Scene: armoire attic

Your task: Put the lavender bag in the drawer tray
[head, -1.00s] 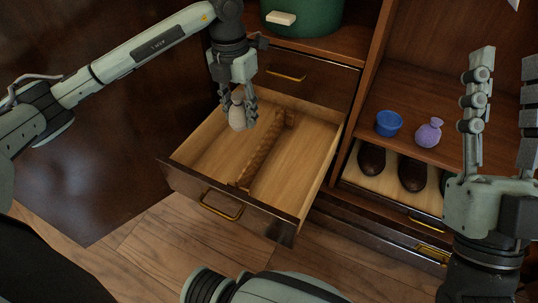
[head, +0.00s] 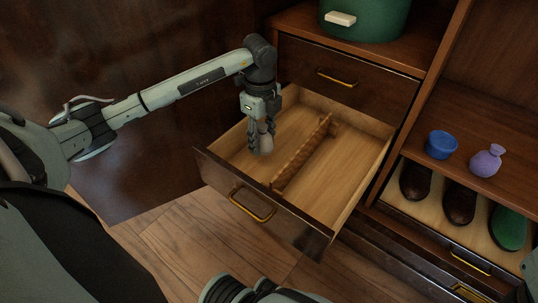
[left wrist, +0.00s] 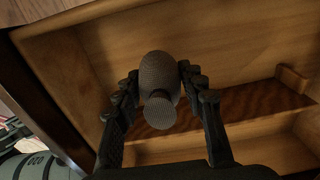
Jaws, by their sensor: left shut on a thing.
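My left gripper (head: 262,145) is shut on a small grey-beige bag (head: 266,140) with a narrow neck. The bag hangs upright inside the open drawer (head: 295,217), over the section left of a brown wavy divider (head: 305,153). I cannot tell whether it touches the drawer floor. In the left wrist view the grey woven bag (left wrist: 160,82) sits between both fingers, with the divider (left wrist: 240,105) beyond it. A purple bag (head: 487,161) of similar shape stands on the shelf at right. Only a sliver of my right arm shows at the right edge; its fingers are out of view.
A blue bowl (head: 441,146) stands beside the purple bag. Below, a pull-out shelf holds brown shoes (head: 459,203) and a green one (head: 508,228). A closed drawer (head: 345,82) is above the open one. Both open drawer sections are otherwise bare.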

